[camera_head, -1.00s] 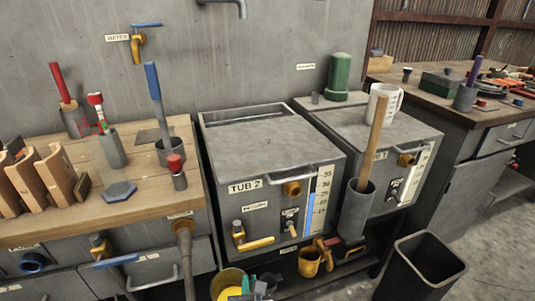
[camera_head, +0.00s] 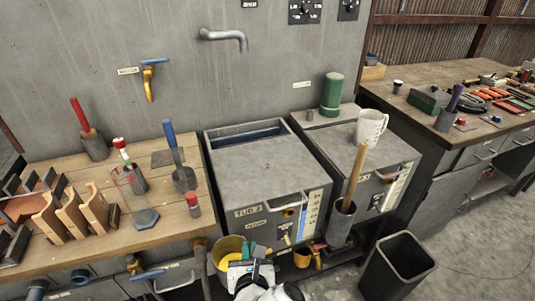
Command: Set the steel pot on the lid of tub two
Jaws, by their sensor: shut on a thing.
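Tub two (camera_head: 262,205) is a grey box with a flat grey lid (camera_head: 255,165) marked 2. A round, open pot (camera_head: 228,246), yellowish in this light and apparently the steel pot, shows at the lower middle, in front of the tub's left front corner. My gripper (camera_head: 252,248), with teal-green fingers, is at the pot's right rim and shut on it. The wrist hides the pot's lower right side, and the exact finger contact is too small to tell.
The neighbouring tub carries a white mug (camera_head: 371,127). A holder with a wooden handle (camera_head: 354,178) stands out at its front. A wooden bench (camera_head: 175,215) with upright tools is at left. A black bin (camera_head: 398,265) stands on the floor at right. A spout (camera_head: 225,37) sticks out above.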

